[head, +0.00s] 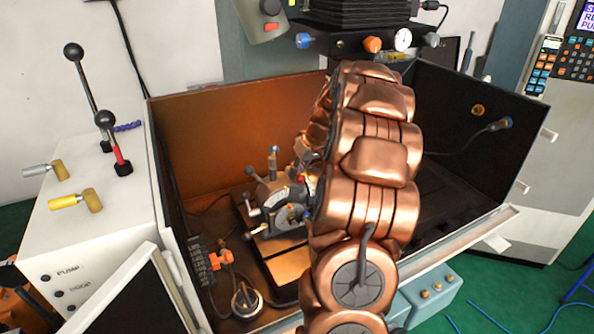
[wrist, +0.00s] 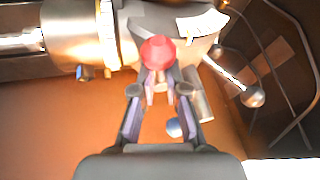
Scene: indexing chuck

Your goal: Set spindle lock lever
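A red ball knob (wrist: 158,52) shows in the wrist view in front of a grey machine body with a white scale plate. I take it for the end of the lock lever, but its stem is hidden. My gripper (wrist: 157,80) points straight at it. The two fingers lean inward, and their tips are close together at the knob's lower edge. I cannot tell whether they touch it. In the head view the indexing chuck (head: 282,215), a grey unit with a round dial, sits in the open-topped enclosure. My copper arm hides its right side and most of my gripper.
A ball-ended lever (wrist: 228,72) stands right of the knob, and a brass-coloured cylinder (wrist: 78,35) is at left. The enclosure's walls (head: 235,120) surround the chuck. Tall black-knobbed levers (head: 105,120) stand outside, left.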

